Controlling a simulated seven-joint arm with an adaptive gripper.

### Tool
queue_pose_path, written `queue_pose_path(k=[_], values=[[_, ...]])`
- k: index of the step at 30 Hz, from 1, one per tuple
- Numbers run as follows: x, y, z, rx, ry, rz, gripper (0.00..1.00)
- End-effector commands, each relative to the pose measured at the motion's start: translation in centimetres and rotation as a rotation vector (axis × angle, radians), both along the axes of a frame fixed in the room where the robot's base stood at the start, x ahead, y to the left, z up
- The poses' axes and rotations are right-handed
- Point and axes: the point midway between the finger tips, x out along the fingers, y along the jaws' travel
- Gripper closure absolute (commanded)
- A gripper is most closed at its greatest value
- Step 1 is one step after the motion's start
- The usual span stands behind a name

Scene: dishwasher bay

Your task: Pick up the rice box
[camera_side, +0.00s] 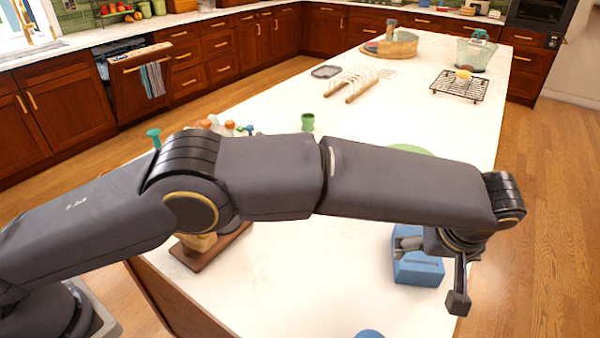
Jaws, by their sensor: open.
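A blue box-shaped object (418,272), which looks like the rice box, sits on the white countertop near its right edge. My gripper (429,276) is at the end of the arm, directly over or in front of this box in the view. Its fingers are spread apart. One finger overlaps the box's upper left and the other hangs past its right side. I cannot tell whether the fingers touch the box. Part of the box's top is hidden by the gripper.
A rounded blue thing (369,334) shows at the bottom edge. Several small items and a wooden board (212,250) are partly hidden by my arm. The front middle counter is clear.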

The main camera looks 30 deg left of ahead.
Motion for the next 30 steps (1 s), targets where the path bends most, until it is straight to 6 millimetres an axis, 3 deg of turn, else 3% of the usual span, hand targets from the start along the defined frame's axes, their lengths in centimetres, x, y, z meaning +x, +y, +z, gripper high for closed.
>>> queue_pose_path(k=[8, 16, 25, 30], values=[[1.0, 0.4, -2.5, -0.001, -0.001, 0.001, 0.0], [2.3, 0.8, -6.3, 0.0, 0.001, 0.0, 0.0], [2.6, 0.9, -6.9, -0.002, -0.001, -0.001, 0.0], [2.6, 0.9, -6.9, -0.002, -0.001, -0.001, 0.16]])
